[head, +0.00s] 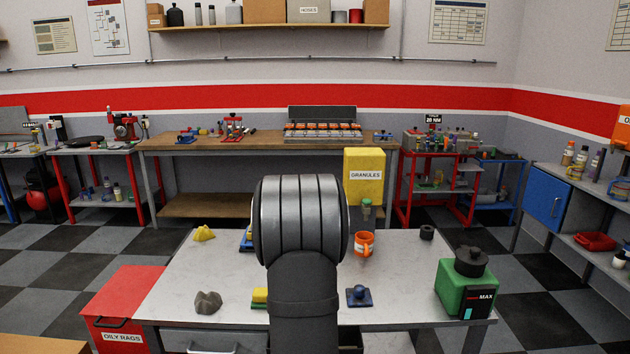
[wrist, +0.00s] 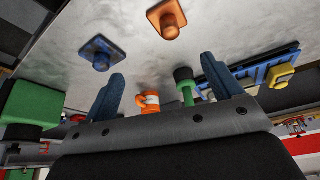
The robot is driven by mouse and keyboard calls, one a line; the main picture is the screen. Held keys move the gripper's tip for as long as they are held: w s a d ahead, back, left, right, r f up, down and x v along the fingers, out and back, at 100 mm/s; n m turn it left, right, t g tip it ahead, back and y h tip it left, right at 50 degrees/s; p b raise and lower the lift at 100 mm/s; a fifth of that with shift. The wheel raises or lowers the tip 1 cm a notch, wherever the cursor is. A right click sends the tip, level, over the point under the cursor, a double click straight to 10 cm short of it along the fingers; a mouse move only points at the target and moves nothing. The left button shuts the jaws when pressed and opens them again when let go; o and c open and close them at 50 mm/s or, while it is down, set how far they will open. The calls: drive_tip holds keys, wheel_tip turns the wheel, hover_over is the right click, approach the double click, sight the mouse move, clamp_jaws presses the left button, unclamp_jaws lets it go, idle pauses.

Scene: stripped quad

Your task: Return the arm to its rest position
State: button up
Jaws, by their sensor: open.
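My gripper (wrist: 164,88) shows in the wrist view as two blue fingers spread wide apart, with nothing held between them. In the head view my arm stands upright in the middle of the picture and hides the gripper. The grey table (head: 185,275) lies around and behind the arm. Beyond the fingers in the wrist view are a blue knobbed piece (wrist: 98,52) and an orange knobbed piece (wrist: 167,18), both apart from the gripper. An orange mug (wrist: 148,102) and a green bottle with a dark cap (wrist: 187,90) appear in the gap between the fingers.
A green canister (head: 452,288) stands at the table's right, with a black ring (head: 427,232) behind it. A yellow piece (head: 204,233) and a grey lump (head: 208,302) lie left. A yellow granules box (head: 364,177) stands at the back. A red bin (head: 122,300) is beside the table.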

drive_tip(key=w, duration=0.1)
drive_tip(key=w+r, duration=0.1)
drive_tip(key=shift+w+a, duration=0.35)
drive_tip(key=shift+a, duration=0.05)
